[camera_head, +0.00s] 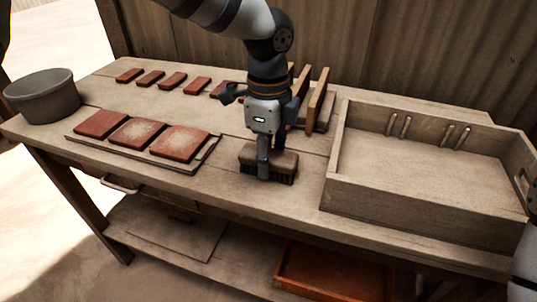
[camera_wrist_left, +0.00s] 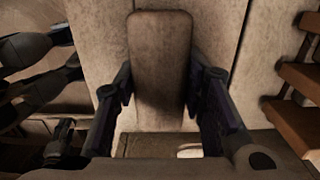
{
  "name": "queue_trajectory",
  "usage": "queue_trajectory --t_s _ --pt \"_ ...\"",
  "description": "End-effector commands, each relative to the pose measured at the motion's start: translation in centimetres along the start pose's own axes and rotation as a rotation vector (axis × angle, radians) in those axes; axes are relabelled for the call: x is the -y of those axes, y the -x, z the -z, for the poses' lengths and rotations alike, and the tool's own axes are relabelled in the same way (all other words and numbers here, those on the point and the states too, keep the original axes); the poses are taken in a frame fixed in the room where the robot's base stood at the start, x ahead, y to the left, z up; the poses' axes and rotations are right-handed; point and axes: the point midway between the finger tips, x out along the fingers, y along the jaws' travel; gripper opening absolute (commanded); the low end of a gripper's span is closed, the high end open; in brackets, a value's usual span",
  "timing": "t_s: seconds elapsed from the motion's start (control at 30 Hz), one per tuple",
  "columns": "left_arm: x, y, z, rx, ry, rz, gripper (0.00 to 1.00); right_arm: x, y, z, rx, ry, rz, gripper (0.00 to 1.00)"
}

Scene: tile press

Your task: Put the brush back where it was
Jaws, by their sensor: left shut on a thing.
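The brush (camera_head: 284,162) has a brown wooden back and dark bristles pointing down. It is at the front middle of the workbench, between the tray of tiles and the large wooden box. My left gripper (camera_head: 267,160) comes down from above and is shut on the brush. In the left wrist view the brush back (camera_wrist_left: 160,60) lies between the two fingers of my left gripper (camera_wrist_left: 160,110). The brush is level and at or just above the bench top; I cannot tell if the bristles touch it.
A flat tray (camera_head: 150,157) with three red tiles, two dusty, lies to the left. Several smaller tiles (camera_head: 172,80) lie behind it. A grey bucket (camera_head: 43,97) stands far left. A wooden rack (camera_head: 319,95) stands behind my gripper. The wooden box (camera_head: 415,214) fills the right.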

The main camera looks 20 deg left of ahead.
Motion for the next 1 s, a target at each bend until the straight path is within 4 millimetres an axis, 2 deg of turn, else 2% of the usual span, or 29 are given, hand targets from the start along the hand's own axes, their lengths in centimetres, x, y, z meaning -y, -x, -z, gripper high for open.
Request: queue_trajectory --t_s 0.1,0.13,0.2,0.47,0.57,0.9,1.0 --pt "0.0 -0.3 0.0 0.001 0.000 -0.001 0.11 0.0 0.0 0.0 -0.001 0.000 0.000 0.40" --pt "0.0 -0.4 0.0 0.001 0.000 -0.001 0.42 0.0 0.0 0.0 0.000 0.000 0.000 0.40" --pt "0.0 -0.4 0.0 0.001 0.000 -0.001 0.57 0.0 0.0 0.0 0.000 0.000 0.000 0.40" --pt "0.0 -0.3 0.0 0.000 0.000 -0.001 0.57 0.0 0.0 0.0 0.000 0.000 0.000 0.40" --pt "0.0 0.3 0.0 -0.001 0.001 0.001 0.57 0.0 0.0 0.0 0.000 0.000 0.000 0.40" --pt "0.1 9.0 0.0 0.000 0.001 0.003 0.57 0.0 0.3 0.2 -0.009 0.000 0.000 0.40" --pt "0.1 10.8 0.0 0.000 0.001 0.000 0.57 0.0 0.3 0.2 -0.008 0.000 0.000 0.40"
